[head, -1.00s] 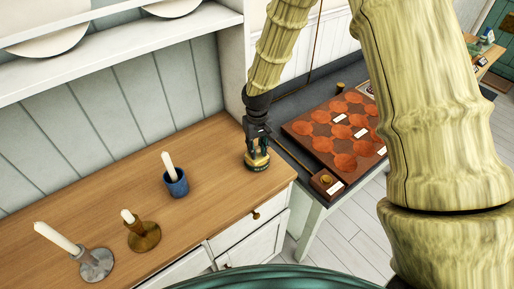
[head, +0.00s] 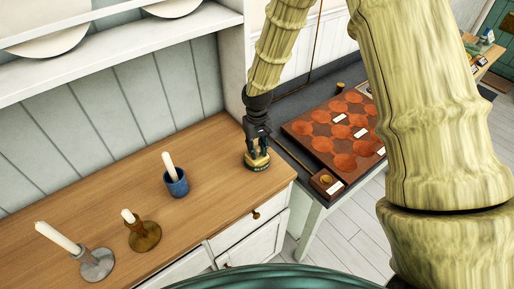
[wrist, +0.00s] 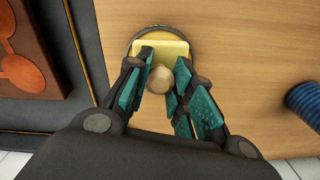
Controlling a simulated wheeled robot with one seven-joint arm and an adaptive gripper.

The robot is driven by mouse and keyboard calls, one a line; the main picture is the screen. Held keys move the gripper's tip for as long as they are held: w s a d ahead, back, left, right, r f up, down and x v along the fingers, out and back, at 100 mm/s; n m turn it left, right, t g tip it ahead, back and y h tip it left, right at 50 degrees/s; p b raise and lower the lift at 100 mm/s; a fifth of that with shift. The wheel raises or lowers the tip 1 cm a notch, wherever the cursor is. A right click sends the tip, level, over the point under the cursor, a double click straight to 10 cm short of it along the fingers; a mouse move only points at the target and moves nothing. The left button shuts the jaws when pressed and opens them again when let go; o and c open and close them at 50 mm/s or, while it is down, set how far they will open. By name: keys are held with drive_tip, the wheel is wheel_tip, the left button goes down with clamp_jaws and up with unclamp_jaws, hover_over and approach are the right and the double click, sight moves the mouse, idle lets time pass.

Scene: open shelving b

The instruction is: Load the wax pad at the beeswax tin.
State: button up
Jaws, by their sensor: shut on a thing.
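The beeswax tin (head: 257,164) is a low, round, dark tin on the wooden counter near its right end. In the wrist view the tin (wrist: 135,42) shows as a dark rim around a golden top. My gripper (head: 256,153) is upright over the tin. In the wrist view my gripper (wrist: 160,88) is shut on the round beige knob of the wax pad (wrist: 161,77). A pale yellow square face shows below the knob, over the tin. My fingers hide part of it, and I cannot tell whether it touches the wax.
A blue cup with a candle (head: 176,183), a brass candlestick (head: 144,235) and a grey candlestick (head: 97,264) stand to the left on the counter. A dark table to the right holds a board with reddish discs (head: 300,129) and a small wooden box (head: 326,184).

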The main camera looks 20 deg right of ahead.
sight(257, 147)
drive_tip(key=shift+r+p, duration=2.45)
drive_tip(key=shift+r, duration=1.05)
